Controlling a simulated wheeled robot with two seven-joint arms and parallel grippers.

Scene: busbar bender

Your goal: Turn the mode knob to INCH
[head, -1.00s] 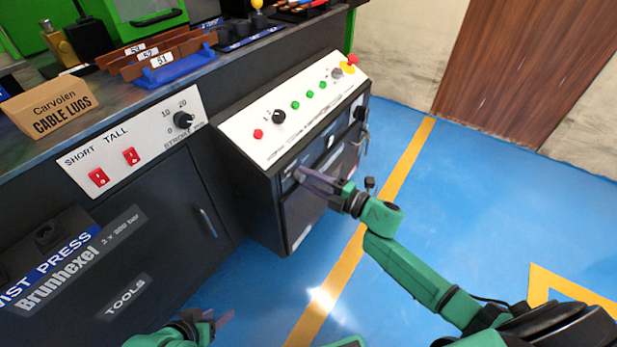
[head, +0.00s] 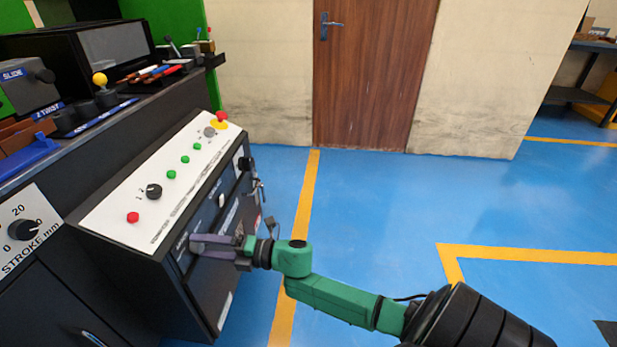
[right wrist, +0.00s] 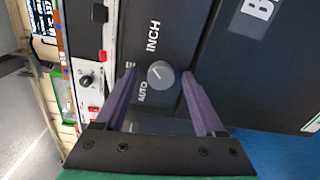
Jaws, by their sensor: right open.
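The grey mode knob (right wrist: 161,75) shows in the right wrist view on a dark panel. The word AUTO is beside it at lower left and INCH above it. A thin light mark on its face slants toward the upper left. My right gripper (head: 193,243) is open at the front face of the console in the head view. In the right wrist view its purple fingers stand on either side of the knob, with visible gaps. I cannot tell how deep the fingertips reach. My left gripper is out of view.
The console's sloped white top (head: 185,165) carries a red button (head: 133,217), a black knob (head: 154,191), green buttons and a red emergency stop (head: 220,117). Keys (head: 258,188) hang on the front face, right of my gripper. The blue floor to the right is open.

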